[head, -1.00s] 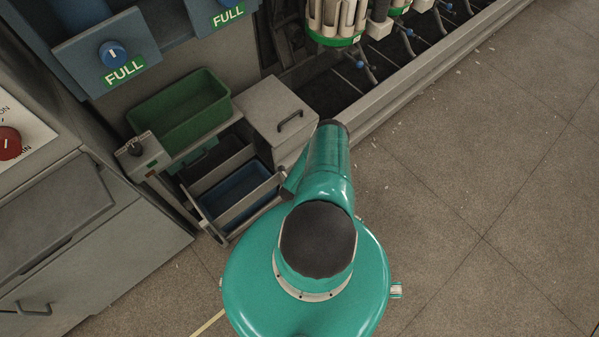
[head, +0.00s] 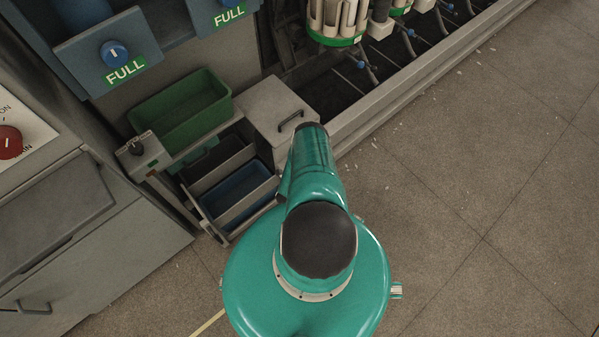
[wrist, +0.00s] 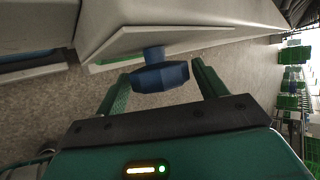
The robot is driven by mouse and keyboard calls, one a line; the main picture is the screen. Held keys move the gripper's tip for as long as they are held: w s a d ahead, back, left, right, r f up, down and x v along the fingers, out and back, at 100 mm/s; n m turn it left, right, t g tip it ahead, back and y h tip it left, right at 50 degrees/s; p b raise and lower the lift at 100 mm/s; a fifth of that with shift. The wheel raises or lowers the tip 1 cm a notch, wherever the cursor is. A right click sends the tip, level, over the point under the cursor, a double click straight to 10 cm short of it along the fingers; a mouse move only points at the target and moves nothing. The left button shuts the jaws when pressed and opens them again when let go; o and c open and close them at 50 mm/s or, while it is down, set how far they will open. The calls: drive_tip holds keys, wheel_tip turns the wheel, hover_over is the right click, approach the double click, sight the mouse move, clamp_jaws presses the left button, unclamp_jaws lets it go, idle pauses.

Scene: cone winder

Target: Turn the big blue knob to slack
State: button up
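In the wrist view a big faceted blue knob (wrist: 160,76) stands out from a pale slanted plate (wrist: 185,38). My gripper (wrist: 161,68) is open, with one green finger at each side of the knob and narrow gaps between. The head view shows a blue knob (head: 114,53) with a white pointer mark on a blue box, above a green FULL label (head: 125,71). A second blue knob (head: 228,3) sits at the top edge by another FULL label. My gripper is hidden in the head view, so I cannot tell which knob it is at.
A green bin (head: 180,110), a blue tray (head: 238,192) and a grey box with a handle (head: 275,115) stand below the knobs. A red knob (head: 10,142) is on the left cabinet. A machine rail runs upper right.

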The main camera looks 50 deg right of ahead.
drive_tip(key=shift+o, duration=0.5)
drive_tip(key=v, duration=1.4)
drive_tip(key=shift+d, duration=0.1)
drive_tip(key=w+d+r+n+t+y, duration=0.2)
drive_tip(key=w+d+n+t+y, duration=0.25)
drive_tip(key=n, duration=1.15)
drive_tip(key=s+d+r+n+g+y, duration=0.4)
drive_tip(key=s+n, duration=0.3)
drive_tip(key=n, duration=1.1)
drive_tip(key=shift+t, duration=0.45)
drive_tip(key=x, duration=1)
drive_tip(key=d+x, duration=0.1)
drive_tip(key=x, duration=0.4)
drive_tip(key=shift+r, duration=0.1)
